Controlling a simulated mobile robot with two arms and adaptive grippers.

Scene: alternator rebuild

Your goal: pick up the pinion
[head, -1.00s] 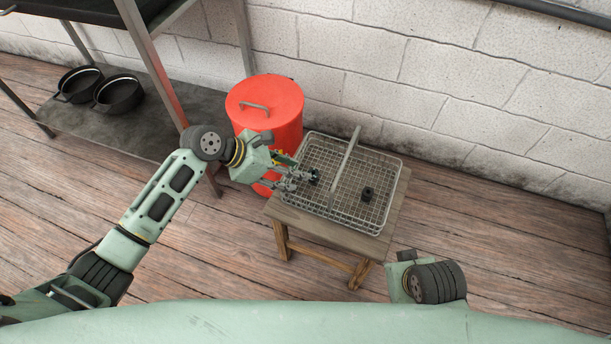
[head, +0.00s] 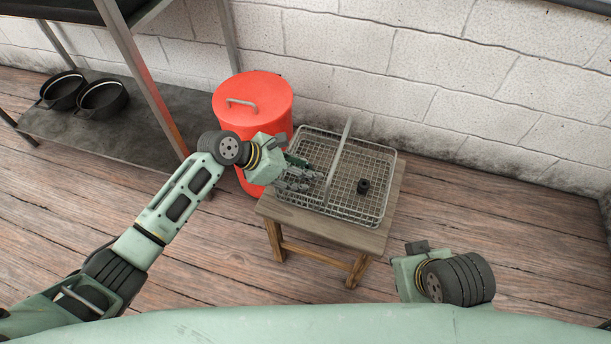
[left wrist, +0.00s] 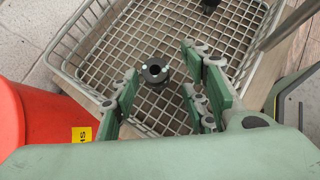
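A small black round part with a central hole and light dots, which I take for the pinion (left wrist: 154,71), lies on the wire mesh in the left wrist view. It shows between my left gripper's fingers and beyond their tips. My left gripper (left wrist: 163,88) is open and no finger visibly touches the part. In the head view my left gripper (head: 300,180) is over the left side of the wire basket (head: 340,221) and hides this part. My right gripper is out of view; only my right wrist shows at lower right.
A second black part (head: 363,186) lies in the basket's right half. The basket's raised handle (head: 338,155) crosses its middle. The basket stands on a wooden stool (head: 325,235). A red bin (head: 255,95) stands close at left, with a white block wall behind.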

